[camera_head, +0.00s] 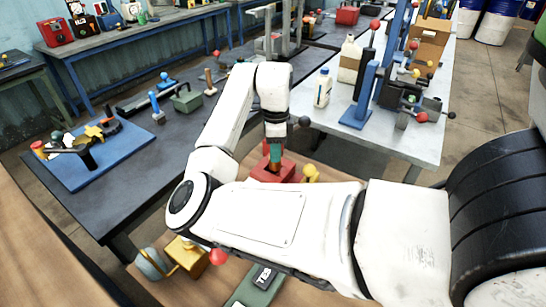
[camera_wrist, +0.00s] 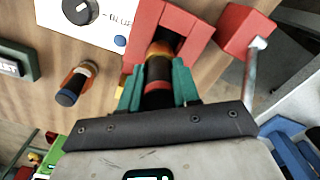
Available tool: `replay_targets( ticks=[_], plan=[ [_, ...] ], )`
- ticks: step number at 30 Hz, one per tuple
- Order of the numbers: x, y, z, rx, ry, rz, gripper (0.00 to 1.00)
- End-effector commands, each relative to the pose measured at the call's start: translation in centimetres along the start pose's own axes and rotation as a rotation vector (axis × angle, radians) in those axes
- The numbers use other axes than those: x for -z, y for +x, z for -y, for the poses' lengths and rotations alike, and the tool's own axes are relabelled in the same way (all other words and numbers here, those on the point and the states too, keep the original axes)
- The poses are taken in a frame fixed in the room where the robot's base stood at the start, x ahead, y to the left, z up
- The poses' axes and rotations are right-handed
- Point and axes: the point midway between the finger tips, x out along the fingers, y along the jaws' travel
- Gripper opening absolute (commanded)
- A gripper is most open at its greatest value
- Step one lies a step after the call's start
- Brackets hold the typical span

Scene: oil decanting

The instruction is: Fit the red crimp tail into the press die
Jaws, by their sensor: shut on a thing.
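The crimp tail (camera_wrist: 158,69) is a dark cylinder with orange and red bands. My gripper (camera_wrist: 158,80) is shut on it, one green finger on each side. The press die (camera_wrist: 194,30) is a red block with a square opening facing my gripper. The far end of the crimp tail points into this opening; how deep it sits is hidden.
A red block with a metal lever (camera_wrist: 249,37) stands right of the die. A short cylinder with a dark blue end (camera_wrist: 75,83) lies to its left. A white panel with a black dial (camera_wrist: 80,10) is behind. A yellow box (camera_head: 188,257) sits on the near bench.

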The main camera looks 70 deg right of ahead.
Motion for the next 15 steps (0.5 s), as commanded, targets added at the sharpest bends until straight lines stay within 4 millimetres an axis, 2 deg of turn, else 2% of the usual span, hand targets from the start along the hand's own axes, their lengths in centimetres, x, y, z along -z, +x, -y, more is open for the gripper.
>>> replay_targets(
  ticks=[7, 15],
  plan=[
    [-0.7, 1.6, 1.2, -0.001, -0.002, 0.002, 0.00],
    [-0.6, 4.4, 1.1, 0.001, 0.001, 0.000, 0.00]
  ],
)
